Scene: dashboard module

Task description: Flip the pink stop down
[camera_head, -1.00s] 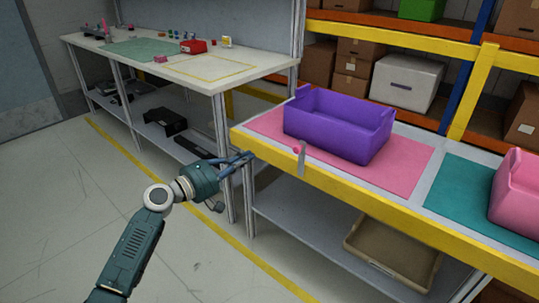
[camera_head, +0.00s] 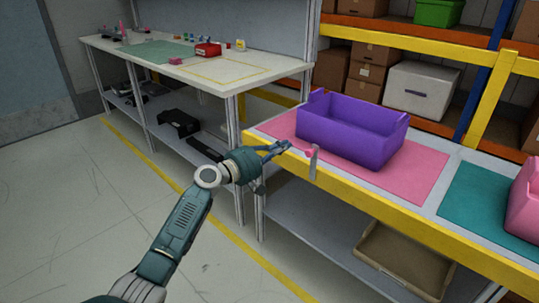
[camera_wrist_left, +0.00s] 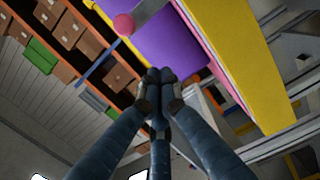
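The pink stop is a grey upright flap (camera_head: 314,165) with a small pink knob (camera_head: 308,153) on its left side, at the front edge of the bench with the purple bin. In the left wrist view the pink knob (camera_wrist_left: 124,24) and grey flap (camera_wrist_left: 152,11) show at the top. The flap stands up. My left gripper (camera_head: 284,146) is just left of the knob, with a small gap between them in the picture. Its fingertips (camera_wrist_left: 158,75) are together with nothing seen between them. My right gripper is in neither view.
The purple bin (camera_head: 348,137) stands on a pink mat (camera_head: 418,180) behind the flap. The yellow front rail (camera_head: 390,209) runs along the bench edge. A pink bin (camera_head: 525,205) is at the right on a teal mat (camera_head: 470,205). The floor in front is clear.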

